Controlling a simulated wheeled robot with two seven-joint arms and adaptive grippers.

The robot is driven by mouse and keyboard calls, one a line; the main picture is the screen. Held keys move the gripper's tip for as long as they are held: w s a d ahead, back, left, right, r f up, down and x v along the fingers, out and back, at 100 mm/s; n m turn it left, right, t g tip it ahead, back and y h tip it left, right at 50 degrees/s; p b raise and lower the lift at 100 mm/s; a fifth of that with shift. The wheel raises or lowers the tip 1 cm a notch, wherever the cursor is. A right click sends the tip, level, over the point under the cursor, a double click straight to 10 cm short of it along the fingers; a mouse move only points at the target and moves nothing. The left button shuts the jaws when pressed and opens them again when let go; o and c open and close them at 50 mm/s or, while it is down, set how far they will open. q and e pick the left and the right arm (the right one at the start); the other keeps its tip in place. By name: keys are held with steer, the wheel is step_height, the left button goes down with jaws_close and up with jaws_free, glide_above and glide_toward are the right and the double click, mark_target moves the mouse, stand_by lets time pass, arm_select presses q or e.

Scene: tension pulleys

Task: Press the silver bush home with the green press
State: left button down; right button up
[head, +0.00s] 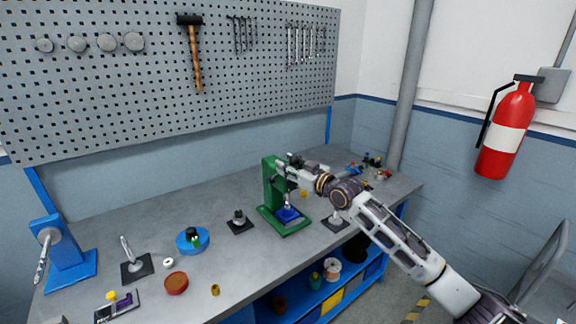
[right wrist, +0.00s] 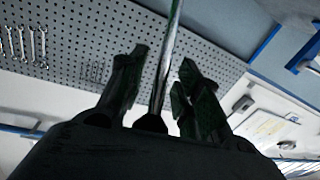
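The green press (head: 270,185) stands on the grey workbench, with a blue block (head: 288,214) on its base. I cannot make out the silver bush; the press and my arm partly hide the area under the ram. My right gripper (head: 284,166) is at the top of the press, reached from the right. In the right wrist view, a slim silver rod (right wrist: 166,65), likely the press lever, stands between the two dark fingers (right wrist: 160,90). The fingers are apart, with gaps on both sides of the rod. My left gripper is out of view.
A blue lever stand (head: 68,262), a blue round dish (head: 192,240), a red-brown dish (head: 176,283) and small fixtures on dark plates stand to the left. Several small coloured parts (head: 372,161) lie at the back right. The pegboard (head: 150,80) rises behind the bench.

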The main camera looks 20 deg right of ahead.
stand_by(0.3)
jaws_close()
stand_by(0.3)
